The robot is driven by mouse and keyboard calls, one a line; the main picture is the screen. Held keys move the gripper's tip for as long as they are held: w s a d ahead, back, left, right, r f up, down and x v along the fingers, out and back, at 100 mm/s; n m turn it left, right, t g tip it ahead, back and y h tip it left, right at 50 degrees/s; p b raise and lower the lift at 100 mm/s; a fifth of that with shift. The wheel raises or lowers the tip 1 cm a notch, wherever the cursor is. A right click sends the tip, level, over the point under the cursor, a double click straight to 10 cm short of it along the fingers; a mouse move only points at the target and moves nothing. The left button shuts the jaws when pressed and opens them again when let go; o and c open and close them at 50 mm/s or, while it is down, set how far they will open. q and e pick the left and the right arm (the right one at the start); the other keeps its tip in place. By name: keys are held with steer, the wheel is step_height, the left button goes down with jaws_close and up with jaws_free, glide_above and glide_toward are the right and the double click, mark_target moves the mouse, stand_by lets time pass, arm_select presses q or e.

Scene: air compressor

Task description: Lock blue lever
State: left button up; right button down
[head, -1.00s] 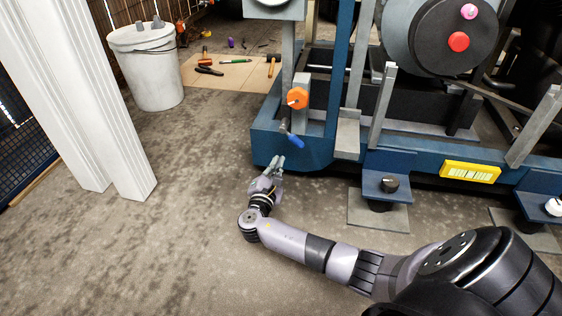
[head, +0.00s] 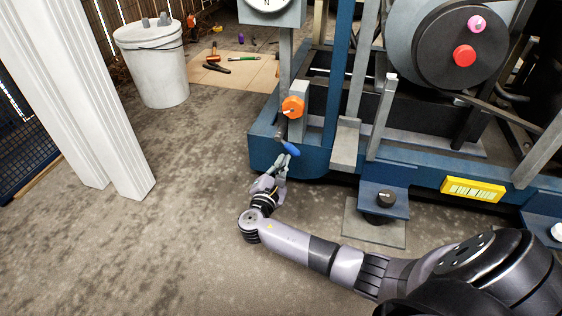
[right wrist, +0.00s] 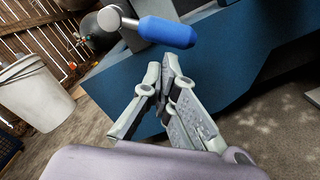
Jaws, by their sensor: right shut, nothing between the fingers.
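The blue lever (head: 290,148) is a small blue handle on a grey stem at the front left corner of the blue machine frame. It points down to the right in the head view. In the right wrist view the blue lever (right wrist: 168,32) is large, just above and beyond the fingertips. My right gripper (head: 284,162) is shut and empty just below the lever's handle. Its closed fingers also show in the right wrist view (right wrist: 163,75), apart from the handle there; contact cannot be told from the head view. My left gripper is not in view.
An orange knob (head: 292,107) sits just above the lever. A gauge (head: 268,5) is higher up. A white bucket (head: 153,65) and white posts (head: 95,90) stand to the left. Tools lie on a board (head: 250,70) behind. The floor left of the machine is clear.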

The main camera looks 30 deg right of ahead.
steer(key=n+p, duration=0.1)
steer(key=p, duration=0.1)
steer(key=s+d+n+p, duration=0.1)
steer(key=p, duration=0.1)
steer(key=shift+r+n, duration=0.3)
steer(key=shift+r, duration=0.1)
steer(key=shift+f, duration=0.1)
